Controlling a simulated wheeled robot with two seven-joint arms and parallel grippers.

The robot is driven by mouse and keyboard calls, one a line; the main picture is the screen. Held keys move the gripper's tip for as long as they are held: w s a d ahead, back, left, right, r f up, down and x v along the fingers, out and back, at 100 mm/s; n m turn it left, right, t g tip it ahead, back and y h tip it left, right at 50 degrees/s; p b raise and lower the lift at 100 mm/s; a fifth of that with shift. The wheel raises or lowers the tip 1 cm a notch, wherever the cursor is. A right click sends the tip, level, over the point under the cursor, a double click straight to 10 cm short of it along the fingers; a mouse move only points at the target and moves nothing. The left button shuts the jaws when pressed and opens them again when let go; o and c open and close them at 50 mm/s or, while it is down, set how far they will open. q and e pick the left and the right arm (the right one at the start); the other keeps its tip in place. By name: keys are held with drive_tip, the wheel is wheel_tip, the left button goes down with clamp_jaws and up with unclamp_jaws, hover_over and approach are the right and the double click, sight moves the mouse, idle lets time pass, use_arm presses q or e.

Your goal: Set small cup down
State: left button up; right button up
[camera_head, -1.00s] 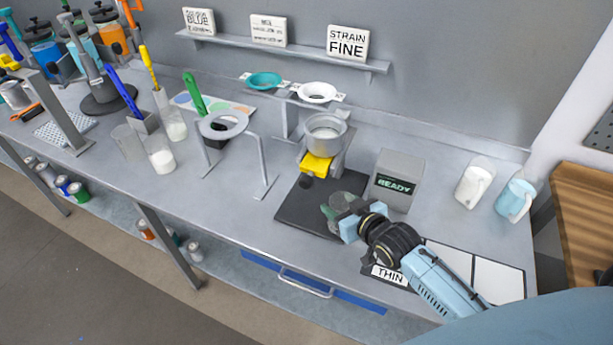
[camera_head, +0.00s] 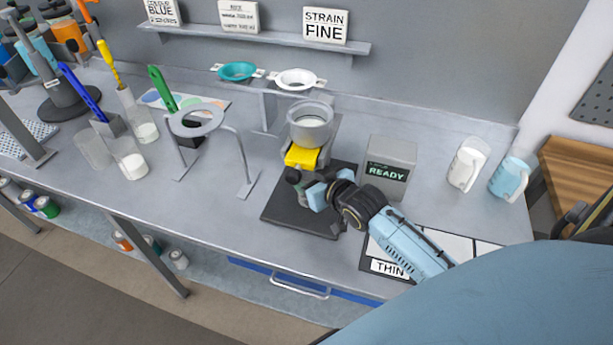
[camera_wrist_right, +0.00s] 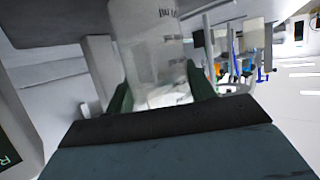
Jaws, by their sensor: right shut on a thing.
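My right gripper (camera_head: 308,193) is shut on the small clear cup, low over the black pad and below the yellow spout part (camera_head: 302,157). In the right wrist view the small cup (camera_wrist_right: 147,45) stands between the two dark green fingers, with printed marks on its wall and something pale at its bottom. In the head view the cup is mostly hidden by the gripper. I cannot tell whether its base touches the black pad (camera_head: 285,213). My left gripper is not in view.
A grey box reading READY (camera_head: 390,165) stands right of the pad.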

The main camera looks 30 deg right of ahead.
drive_tip(key=shift+w+f, duration=0.3)
drive_tip(key=shift+w, duration=0.05)
drive_tip(key=o, duration=1)
drive_tip(key=shift+r, duration=0.1)
drive_tip(key=shift+c, duration=0.2)
drive_tip(key=shift+r, duration=0.15)
drive_tip(key=v, duration=1.2)
